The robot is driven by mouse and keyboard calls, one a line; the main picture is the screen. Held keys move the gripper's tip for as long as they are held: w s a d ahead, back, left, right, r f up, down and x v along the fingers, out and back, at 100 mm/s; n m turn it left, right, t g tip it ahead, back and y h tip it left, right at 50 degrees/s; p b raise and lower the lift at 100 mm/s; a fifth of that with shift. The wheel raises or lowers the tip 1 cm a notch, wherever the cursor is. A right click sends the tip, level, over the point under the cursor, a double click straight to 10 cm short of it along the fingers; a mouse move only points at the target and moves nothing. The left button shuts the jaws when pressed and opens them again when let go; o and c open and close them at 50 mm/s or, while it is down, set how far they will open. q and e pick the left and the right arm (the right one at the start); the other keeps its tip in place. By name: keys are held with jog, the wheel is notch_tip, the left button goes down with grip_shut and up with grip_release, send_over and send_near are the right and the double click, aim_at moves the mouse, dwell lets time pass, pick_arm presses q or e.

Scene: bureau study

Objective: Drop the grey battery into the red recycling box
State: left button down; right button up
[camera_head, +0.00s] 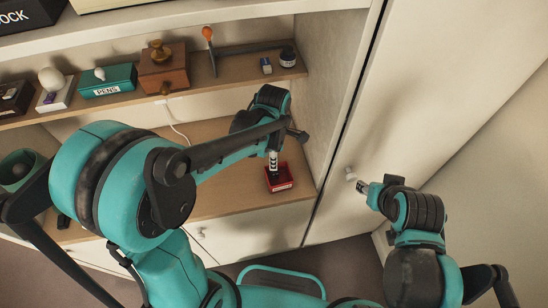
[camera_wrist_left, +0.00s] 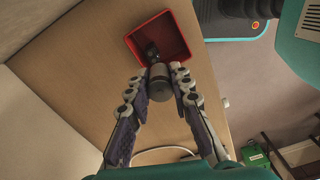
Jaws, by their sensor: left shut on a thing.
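The red recycling box (camera_head: 280,185) stands on the lower wooden shelf, with a pale label on its front. In the left wrist view the open red box (camera_wrist_left: 172,30) is beyond my fingertips. My left gripper (camera_head: 273,158) points down over the box. In the left wrist view its fingers (camera_wrist_left: 159,82) are shut on the grey battery (camera_wrist_left: 159,88), a short cylinder. A dark shape (camera_wrist_left: 151,52) shows inside the box past the battery; I cannot tell what it is. My right gripper (camera_head: 364,187) hangs at the right, away from the box; its jaw opening is unclear.
The upper shelf holds a teal pens box (camera_head: 107,82), a wooden box (camera_head: 163,68), an orange-topped item (camera_head: 208,34) and an ink jar (camera_head: 288,57). A side panel (camera_head: 330,90) bounds the shelf on the right. A white cable (camera_head: 178,128) hangs behind.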

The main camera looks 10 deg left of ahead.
pick_arm(q)
jog(key=shift+f+b, duration=0.4)
jog(key=shift+f, duration=0.45)
jog(key=c, duration=1.3)
grip_release()
jog(key=shift+r, duration=0.1)
notch_tip(320, 180, up, 12)
jog(key=shift+f, duration=0.1)
